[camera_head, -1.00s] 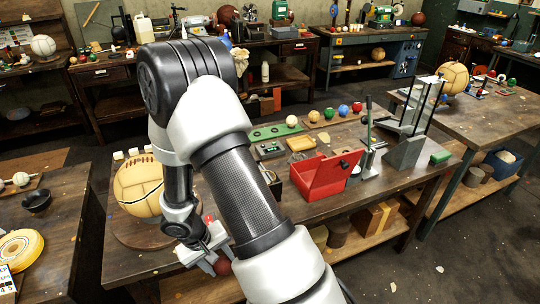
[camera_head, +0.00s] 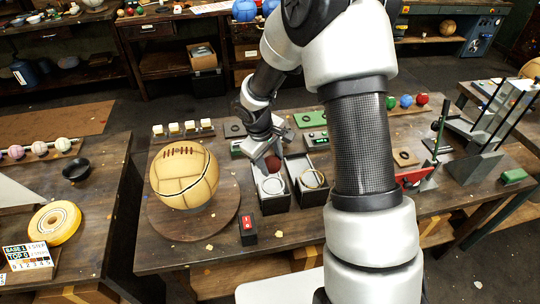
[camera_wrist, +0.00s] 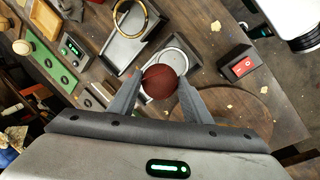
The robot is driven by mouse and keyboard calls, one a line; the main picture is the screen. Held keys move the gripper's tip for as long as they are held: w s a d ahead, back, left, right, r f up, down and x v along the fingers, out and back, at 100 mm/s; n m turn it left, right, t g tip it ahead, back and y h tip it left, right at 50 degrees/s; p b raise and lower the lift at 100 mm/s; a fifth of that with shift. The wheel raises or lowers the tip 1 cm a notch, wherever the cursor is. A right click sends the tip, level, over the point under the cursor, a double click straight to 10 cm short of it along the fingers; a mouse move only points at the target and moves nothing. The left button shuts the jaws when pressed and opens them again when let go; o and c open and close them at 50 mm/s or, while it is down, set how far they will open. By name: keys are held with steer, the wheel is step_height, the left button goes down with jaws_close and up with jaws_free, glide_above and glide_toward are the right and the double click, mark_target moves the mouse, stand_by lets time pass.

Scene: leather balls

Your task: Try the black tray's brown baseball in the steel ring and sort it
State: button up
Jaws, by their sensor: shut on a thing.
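My gripper (camera_head: 270,156) is shut on the brown ball (camera_head: 273,163). The wrist view shows the ball (camera_wrist: 160,83) pinched between both fingertips. The steel ring (camera_head: 272,193) sits in the left of two dark open-topped boxes. The ball is above the back part of this box, just behind the ring in the head view. In the wrist view the ball hides part of the steel ring (camera_wrist: 172,48). A brass-coloured ring (camera_head: 312,187) is in the right box and also shows in the wrist view (camera_wrist: 146,18). I cannot make out the black tray.
A large tan ball (camera_head: 184,178) stands on a round wooden board (camera_head: 222,222) to the left. A small box with a red switch (camera_head: 248,230) stands in front of the rings. Green strips, a red box (camera_head: 413,178) and metal stands are to the right, partly behind my arm.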

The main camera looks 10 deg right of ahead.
steer(key=shift+s+f+b, duration=0.15)
steer(key=shift+f+b, duration=0.25)
steer(key=shift+f, duration=0.3)
steer(key=shift+f+b, duration=1.7)
steer(key=shift+f, duration=1)
steer(key=o, duration=1.2)
steer(key=shift+c, duration=0.2)
steer(key=shift+r, duration=0.15)
step_height(320, 180, up, 7)
steer(key=p, duration=0.4)
steer(key=shift+f+p, duration=0.2)
steer(key=shift+p, duration=0.1)
steer(key=shift+r, duration=1.1)
